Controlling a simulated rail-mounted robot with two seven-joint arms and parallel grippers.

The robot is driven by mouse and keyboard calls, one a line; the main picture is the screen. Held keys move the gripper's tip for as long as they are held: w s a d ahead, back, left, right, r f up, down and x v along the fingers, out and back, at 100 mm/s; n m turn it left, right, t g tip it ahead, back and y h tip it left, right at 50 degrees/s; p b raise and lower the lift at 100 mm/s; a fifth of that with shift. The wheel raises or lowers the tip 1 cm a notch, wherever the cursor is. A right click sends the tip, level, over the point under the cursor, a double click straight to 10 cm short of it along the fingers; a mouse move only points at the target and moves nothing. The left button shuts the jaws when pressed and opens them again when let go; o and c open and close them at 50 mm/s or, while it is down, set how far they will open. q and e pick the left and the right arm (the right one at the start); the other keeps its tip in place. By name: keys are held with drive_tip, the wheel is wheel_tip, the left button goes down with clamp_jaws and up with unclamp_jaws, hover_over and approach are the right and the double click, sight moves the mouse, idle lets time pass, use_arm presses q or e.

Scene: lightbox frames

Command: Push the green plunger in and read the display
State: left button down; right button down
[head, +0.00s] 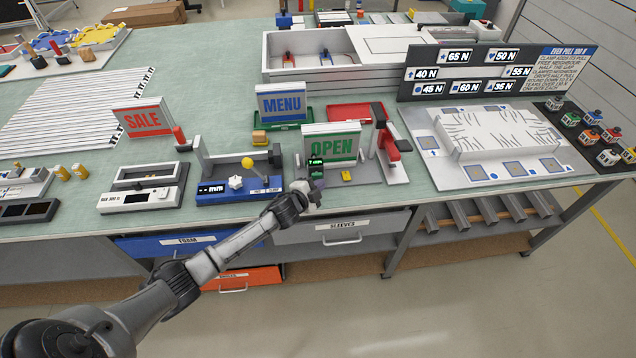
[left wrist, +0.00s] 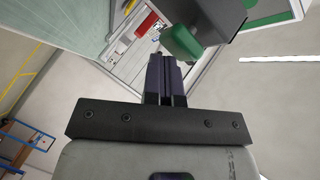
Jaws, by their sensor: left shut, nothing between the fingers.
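The green plunger (left wrist: 182,42) shows as a green block in the left wrist view, against a dark housing (left wrist: 217,14). The small dark display (head: 316,162) with green characters stands in front of the OPEN sign in the head view; its reading is too small to be sure of. My left gripper (head: 316,184) is shut and empty, just below and in front of the display. In the left wrist view its closed fingers (left wrist: 160,62) reach up beside the green block; I cannot tell whether they touch it. My right gripper is not in view.
The OPEN sign (head: 331,146) stands behind the display. A red-handled clamp fixture (head: 391,147) is to the right. A blue-based device with a yellow knob (head: 246,162) is to the left. Drawers (head: 342,230) hang under the table's front edge.

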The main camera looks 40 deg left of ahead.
use_arm(q)
drive_tip(key=shift+s+d+r+p, duration=0.1)
drive_tip(key=shift+s+d+p, duration=0.45)
drive_tip(key=shift+s+d, duration=0.5)
drive_tip(key=shift+d, duration=0.1)
drive_tip(key=s+d+p, duration=0.1)
drive_tip(key=d, duration=0.1)
drive_tip(key=s+d+p, duration=0.1)
drive_tip(key=s, duration=0.1)
drive_tip(key=shift+s+d, duration=0.15)
drive_tip(key=shift+d, duration=0.2)
idle(0.3)
